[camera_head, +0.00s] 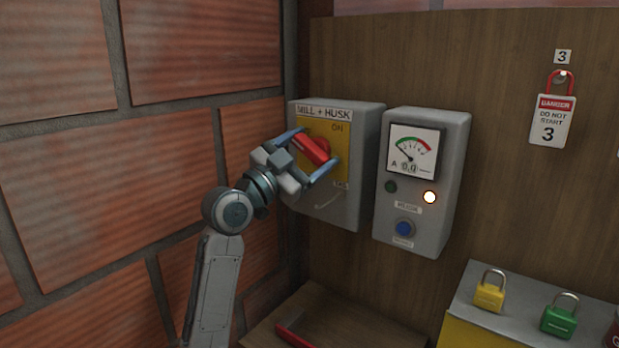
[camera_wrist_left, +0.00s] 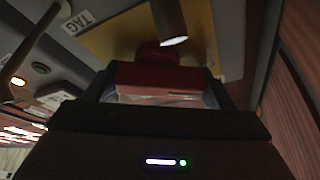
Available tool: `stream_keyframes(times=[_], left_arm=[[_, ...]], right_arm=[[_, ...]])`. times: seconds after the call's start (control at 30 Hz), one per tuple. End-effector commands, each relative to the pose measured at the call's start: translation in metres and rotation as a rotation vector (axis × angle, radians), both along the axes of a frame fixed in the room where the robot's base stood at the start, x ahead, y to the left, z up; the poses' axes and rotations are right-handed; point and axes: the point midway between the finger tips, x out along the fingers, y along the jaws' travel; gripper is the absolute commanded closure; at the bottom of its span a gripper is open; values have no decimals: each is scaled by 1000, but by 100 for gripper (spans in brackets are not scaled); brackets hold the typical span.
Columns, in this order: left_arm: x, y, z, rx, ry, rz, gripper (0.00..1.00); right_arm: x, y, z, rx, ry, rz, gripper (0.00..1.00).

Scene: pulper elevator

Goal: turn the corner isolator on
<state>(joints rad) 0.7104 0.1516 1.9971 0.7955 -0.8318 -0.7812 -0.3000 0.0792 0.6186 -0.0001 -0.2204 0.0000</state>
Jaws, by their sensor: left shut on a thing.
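The corner isolator (camera_head: 352,200) is a grey box marked MILL + HUSK with a yellow plate, on the wooden panel by the brick corner. Its red handle (camera_head: 308,149) lies at a slant, and an ON mark shows above it on the plate. My left gripper (camera_head: 318,157) is shut on the red handle, one finger on each side. In the left wrist view the red handle (camera_wrist_left: 160,76) sits between the fingers, in front of the yellow plate (camera_wrist_left: 110,42). My right gripper is in neither view.
A grey meter box (camera_head: 453,165) with a lit lamp and a blue button stands just right of the isolator. A red padlock with a danger tag (camera_head: 551,122) hangs at the right. Yellow (camera_head: 489,296) and green (camera_head: 558,321) padlocks stand on a box below. The brick wall (camera_head: 90,200) is close on the left.

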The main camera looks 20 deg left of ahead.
Motion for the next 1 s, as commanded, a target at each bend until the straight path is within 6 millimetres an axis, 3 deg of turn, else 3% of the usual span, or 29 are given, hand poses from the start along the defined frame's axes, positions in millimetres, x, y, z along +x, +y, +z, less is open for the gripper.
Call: stream_keyframes(times=[0.03, 0.1, 0.4, 0.67, 1.0], left_arm=[[0, 1, -7, 44, -17, 1, 46], [0, 1, -6, 108, -39, 1, 46], [0, 0, -3, 375, -135, 1, 46], [0, -1, 0, 606, -217, 0, 46], [-1, -3, 1, 854, -306, -1, 46]], right_arm=[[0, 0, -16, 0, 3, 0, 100], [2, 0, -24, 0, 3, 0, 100], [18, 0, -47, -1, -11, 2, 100], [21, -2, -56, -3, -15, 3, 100], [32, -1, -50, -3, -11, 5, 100]])
